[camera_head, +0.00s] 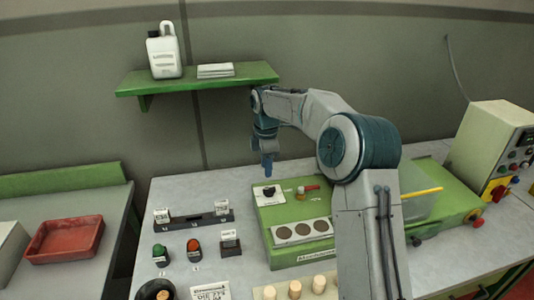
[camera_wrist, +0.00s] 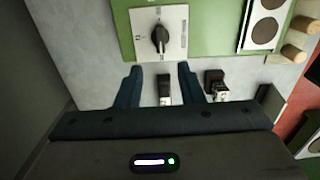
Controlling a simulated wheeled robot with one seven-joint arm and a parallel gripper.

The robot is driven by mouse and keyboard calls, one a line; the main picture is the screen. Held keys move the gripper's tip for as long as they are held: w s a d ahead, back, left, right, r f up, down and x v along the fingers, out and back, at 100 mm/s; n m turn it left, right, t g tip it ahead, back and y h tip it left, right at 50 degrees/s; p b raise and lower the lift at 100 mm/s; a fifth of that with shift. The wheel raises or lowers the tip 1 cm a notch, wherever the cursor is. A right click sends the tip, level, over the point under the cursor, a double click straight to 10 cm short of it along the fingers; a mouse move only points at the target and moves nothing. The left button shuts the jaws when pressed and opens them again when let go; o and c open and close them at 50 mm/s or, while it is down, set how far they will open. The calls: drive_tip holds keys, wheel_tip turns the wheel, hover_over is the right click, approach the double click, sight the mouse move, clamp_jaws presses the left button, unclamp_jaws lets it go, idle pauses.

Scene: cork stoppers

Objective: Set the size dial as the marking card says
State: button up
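The size dial looks to be the black knob (camera_head: 268,191) on a white plate on top of the green machine (camera_head: 292,212). In the wrist view the knob (camera_wrist: 159,39) stands upright on its marked plate (camera_wrist: 175,20), its marks too small to read. My gripper (camera_head: 267,172) hangs just above the dial. In the wrist view its two fingers (camera_wrist: 158,75) are apart with nothing between them, the knob beyond the tips. A white printed card (camera_head: 210,292) lies at the front edge, and small white cards (camera_head: 162,215) stand at a black rack; I cannot tell which is the marking card.
A red-handled lever (camera_head: 308,189) stands beside the dial. Green (camera_head: 159,251) and orange (camera_head: 194,246) buttons sit left of the machine. Several cork stoppers (camera_head: 295,289) stand in front. A green shelf (camera_head: 200,80) hangs behind. A control box (camera_head: 495,150) stands at right.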

drive_tip(key=shift+r, duration=2.7)
drive_tip(key=s+d+r+m+t, duration=0.1)
drive_tip(key=s+d+r+m, duration=0.1)
drive_tip(key=s+d+m, duration=0.3)
drive_tip(key=s+d+r+m, duration=0.1)
drive_tip(key=s+m, duration=0.1)
drive_tip(key=s, duration=0.6)
drive_tip(key=s+d+r+m+t, duration=0.1)
drive_tip(key=s+d+r+m, duration=0.1)
drive_tip(key=s+m, duration=0.3)
drive_tip(key=s+d+f+m, duration=0.3)
drive_tip(key=s+m, duration=0.1)
drive_tip(key=s, duration=0.5)
drive_tip(key=s+d+f+m+t, duration=0.1)
drive_tip(key=s+d+f+m, duration=0.1)
drive_tip(key=s, duration=0.7)
drive_tip(key=shift+d+f+m, duration=0.4)
drive_tip(key=shift+f+m, duration=0.35)
drive_tip(key=shift+m, duration=0.45)
